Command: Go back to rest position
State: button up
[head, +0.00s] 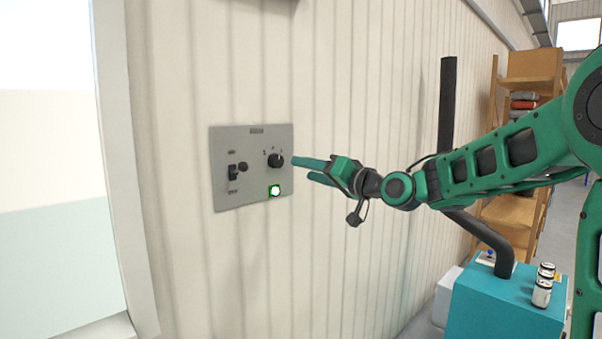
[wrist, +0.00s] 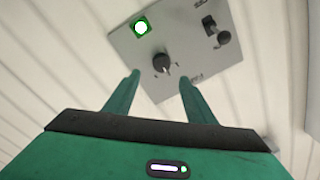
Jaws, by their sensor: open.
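My green gripper (head: 310,170) is stretched toward a grey control panel (head: 252,198) on the wall. In the wrist view its two fingers (wrist: 160,82) are spread apart with nothing between them. The black rotary knob (head: 275,160) lies just ahead of the fingertips, and it also shows in the wrist view (wrist: 162,63). The panel carries a lit green-edged button (head: 274,190) below the knob and a black lever switch (head: 233,173) at its left. I cannot tell whether a fingertip touches the knob.
The panel is mounted on a pale ribbed wall (head: 340,90). At the right stand a teal box (head: 490,310) with small cylinders (head: 543,285) on top and a wooden shelf (head: 512,210) with boxes. A black post (head: 447,105) rises behind my arm. A window-like opening (head: 55,150) is at the left.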

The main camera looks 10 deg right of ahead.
jog(key=shift+s, duration=0.1)
jog(key=s+d+f+m+g+h, duration=0.2)
jog(key=s+d+f+g+h, duration=0.55)
jog(key=s+d+f, duration=0.95)
jog(key=s+d+f+m+g+h, duration=0.1)
jog(key=s+d+f+g, duration=0.1)
jog(key=s, duration=0.7)
jog(key=s+d+f+m+g+h, duration=0.1)
jog(key=s+d+f+g, duration=0.2)
jog(key=s+f, duration=0.3)
jog(key=s+d+f+m+g+h, duration=0.1)
jog(key=s+d+f, duration=0.3)
jog(key=s, duration=1)
jog(key=shift+s+d+f+m+g, duration=0.15)
jog(key=shift+m+g, duration=0.25)
jog(key=shift+g, duration=0.35)
